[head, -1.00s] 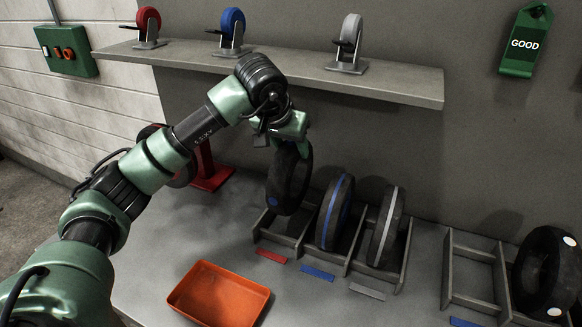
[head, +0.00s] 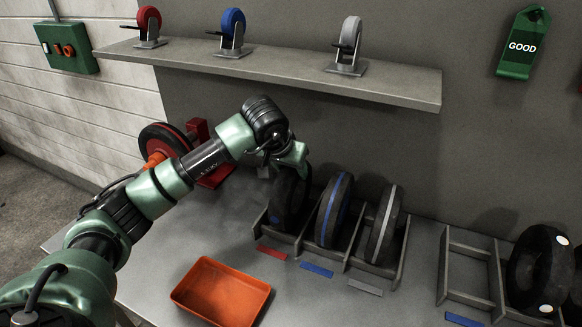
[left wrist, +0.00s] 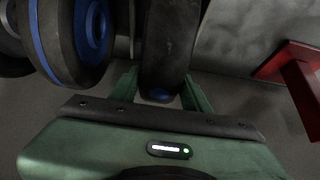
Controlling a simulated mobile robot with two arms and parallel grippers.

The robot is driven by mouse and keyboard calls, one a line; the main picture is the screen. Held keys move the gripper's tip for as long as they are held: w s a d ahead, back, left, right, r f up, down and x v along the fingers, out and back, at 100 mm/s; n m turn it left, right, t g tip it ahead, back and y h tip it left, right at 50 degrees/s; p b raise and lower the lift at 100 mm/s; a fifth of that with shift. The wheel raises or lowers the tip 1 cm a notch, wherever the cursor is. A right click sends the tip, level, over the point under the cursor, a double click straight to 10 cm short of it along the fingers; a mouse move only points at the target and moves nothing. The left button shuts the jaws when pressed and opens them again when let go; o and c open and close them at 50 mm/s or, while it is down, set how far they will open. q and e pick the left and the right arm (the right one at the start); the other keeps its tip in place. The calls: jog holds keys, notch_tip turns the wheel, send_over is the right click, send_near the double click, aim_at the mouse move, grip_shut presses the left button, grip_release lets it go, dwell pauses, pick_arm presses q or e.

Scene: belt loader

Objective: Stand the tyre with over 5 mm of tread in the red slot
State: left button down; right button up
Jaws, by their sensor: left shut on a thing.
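A dark tyre (head: 287,203) stands nearly upright in the leftmost bay of the divided rack (head: 260,226), behind the red strip (head: 271,252) that marks the red slot. My left gripper (head: 291,164) is shut on the top of this tyre. In the left wrist view the tyre (left wrist: 168,45) sits between the fingers (left wrist: 158,88), with a blue spot on it. Whether the tyre's underside touches the bay floor cannot be seen. Its tread depth cannot be read. My right gripper is not in view.
A blue-striped tyre (head: 335,208) and a grey-striped tyre (head: 385,222) fill the neighbouring bays. An orange tray (head: 220,292) lies in front. A shelf (head: 290,76) with casters overhangs behind.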

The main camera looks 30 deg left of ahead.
pick_arm(q)
jog(key=c, duration=1.1)
grip_release()
jog(key=shift+f, duration=0.2)
jog(key=o, duration=0.4)
jog(key=shift+r, duration=0.2)
jog(key=shift+s+r, duration=0.1)
jog(key=shift+r, duration=0.1)
jog(key=b+v, duration=0.2)
jog(key=v, duration=0.9)
jog(key=shift+s+r, duration=0.2)
jog(key=shift+r, duration=0.05)
